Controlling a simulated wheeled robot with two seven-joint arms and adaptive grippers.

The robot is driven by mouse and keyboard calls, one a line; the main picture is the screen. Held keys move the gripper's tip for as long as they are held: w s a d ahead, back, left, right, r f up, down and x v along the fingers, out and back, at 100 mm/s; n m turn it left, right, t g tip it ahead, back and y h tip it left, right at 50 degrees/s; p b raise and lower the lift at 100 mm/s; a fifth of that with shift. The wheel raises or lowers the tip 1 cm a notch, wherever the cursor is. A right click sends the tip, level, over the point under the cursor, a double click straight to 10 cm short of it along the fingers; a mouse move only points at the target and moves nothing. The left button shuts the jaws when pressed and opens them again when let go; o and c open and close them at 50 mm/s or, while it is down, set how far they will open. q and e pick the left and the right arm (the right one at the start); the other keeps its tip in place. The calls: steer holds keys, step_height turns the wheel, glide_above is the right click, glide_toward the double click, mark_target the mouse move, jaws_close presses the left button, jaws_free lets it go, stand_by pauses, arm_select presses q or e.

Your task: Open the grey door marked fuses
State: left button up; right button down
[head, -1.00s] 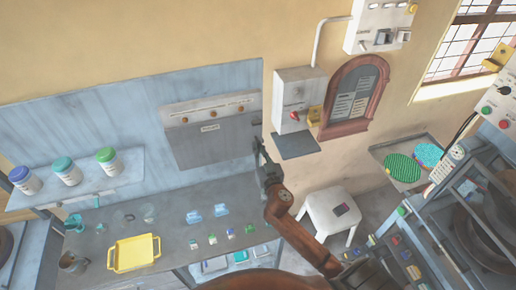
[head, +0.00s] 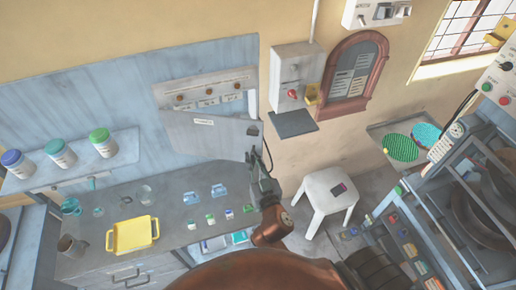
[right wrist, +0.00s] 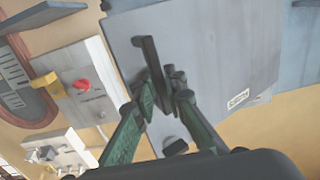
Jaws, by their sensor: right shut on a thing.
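The grey door (head: 220,133) with a small fuses label (head: 203,121) is on the wall cabinet above the bench. It stands swung out from the cabinet, with a row of knobs and labels (head: 209,97) showing above and behind it. In the right wrist view the door (right wrist: 215,45) fills the upper middle, with its label (right wrist: 238,98) at the right. My right gripper (head: 251,156) is at the door's right side. In the right wrist view the gripper (right wrist: 164,88) is shut on the dark bar handle (right wrist: 147,55). My left gripper is not in view.
The bench below carries a yellow tray (head: 132,250), mugs and small blocks. A shelf with lidded jars (head: 60,152) is at the left. A switch box with a red knob (head: 292,70) is right of the door. A white stool (head: 330,185) stands near my right arm.

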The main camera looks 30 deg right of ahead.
steer(key=shift+s+a, duration=0.95)
steer(key=shift+s, duration=0.05)
steer(key=c, duration=2)
jaws_free()
steer(key=shift+c, duration=0.2)
